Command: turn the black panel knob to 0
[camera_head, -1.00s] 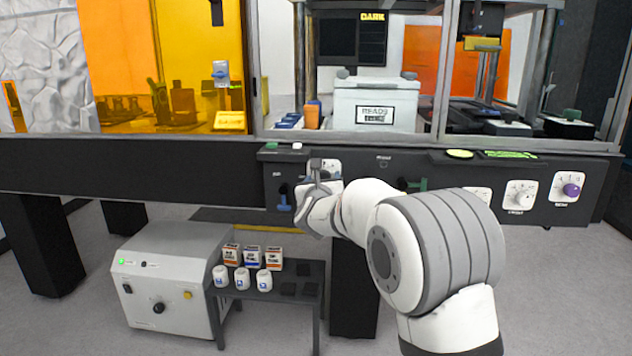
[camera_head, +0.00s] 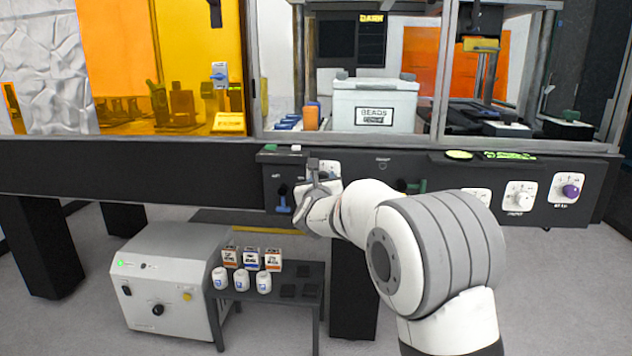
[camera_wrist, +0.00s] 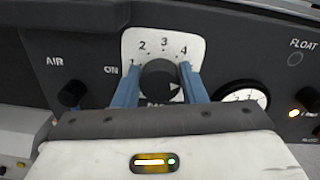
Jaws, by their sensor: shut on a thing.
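The black panel knob (camera_wrist: 158,78) sits on a white dial plate (camera_wrist: 146,42) marked 1, 2, 3 and 4 in the wrist view. My gripper (camera_wrist: 160,84) has its two blue fingers on either side of the knob, shut on it. A small white mark on the knob points right and slightly down, past the 4. The lower part of the plate and its label are mostly hidden by my gripper, and no 0 is visible. In the head view my gripper (camera_head: 316,177) is at the panel, covering the knob; part of the white plate (camera_head: 331,168) shows.
A dark AIR knob (camera_wrist: 71,93) is left of the dial and a white gauge (camera_wrist: 243,95) right of it. Farther right on the panel are a white-plated knob (camera_head: 519,195) and a purple knob (camera_head: 570,191). A low table (camera_head: 309,297) with bottles and boxes stands below.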

